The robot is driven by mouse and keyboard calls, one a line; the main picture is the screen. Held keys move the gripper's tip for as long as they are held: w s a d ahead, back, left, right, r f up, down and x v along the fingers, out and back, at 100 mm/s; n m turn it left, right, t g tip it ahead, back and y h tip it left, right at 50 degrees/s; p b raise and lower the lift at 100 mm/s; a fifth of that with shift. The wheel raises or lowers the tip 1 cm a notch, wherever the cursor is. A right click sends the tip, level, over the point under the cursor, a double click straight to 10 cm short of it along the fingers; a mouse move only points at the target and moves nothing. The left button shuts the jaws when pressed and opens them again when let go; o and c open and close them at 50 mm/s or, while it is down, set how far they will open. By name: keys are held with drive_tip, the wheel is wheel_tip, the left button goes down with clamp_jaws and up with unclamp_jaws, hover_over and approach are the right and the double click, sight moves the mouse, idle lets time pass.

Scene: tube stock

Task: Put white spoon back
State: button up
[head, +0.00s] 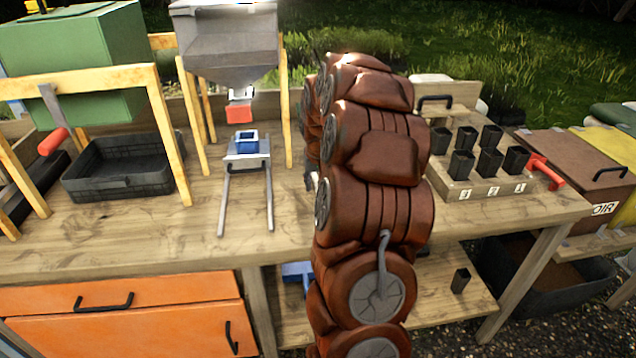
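I cannot make out a white spoon in the head view. My own brown arm rises through the middle of the picture and covers part of the workbench (120,236). My gripper does not show; the arm may hide it. A small pale bit shows at the arm's left edge, too small to identify.
A grey hopper (226,45) with a red outlet stands above a blue box (247,142) on a metal rail. A black tray (118,168) sits at left. Several black pots (462,163) stand in a wooden rack at right. The bench's front left is clear.

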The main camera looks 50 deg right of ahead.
drive_tip(key=b+v, duration=0.2)
drive_tip(key=v, duration=1)
drive_tip(key=s+a+n+y, duration=0.1)
drive_tip(key=s+a+n, duration=0.1)
drive_tip(key=a, duration=1)
drive_tip(key=s+a+f+n+g+y, duration=0.1)
drive_tip(key=s+a+f+n+g, duration=0.1)
drive_tip(key=s+a, duration=0.65)
drive_tip(key=s+a+f+n+g, duration=0.1)
drive_tip(key=s+a+f+n, duration=0.1)
drive_tip(key=s+a, duration=0.65)
drive_tip(key=s+a+f+n+g, duration=0.1)
drive_tip(key=s+a+f, duration=0.3)
drive_tip(key=s+a, duration=0.2)
drive_tip(key=s, duration=0.2)
drive_tip(key=shift+s, duration=0.25)
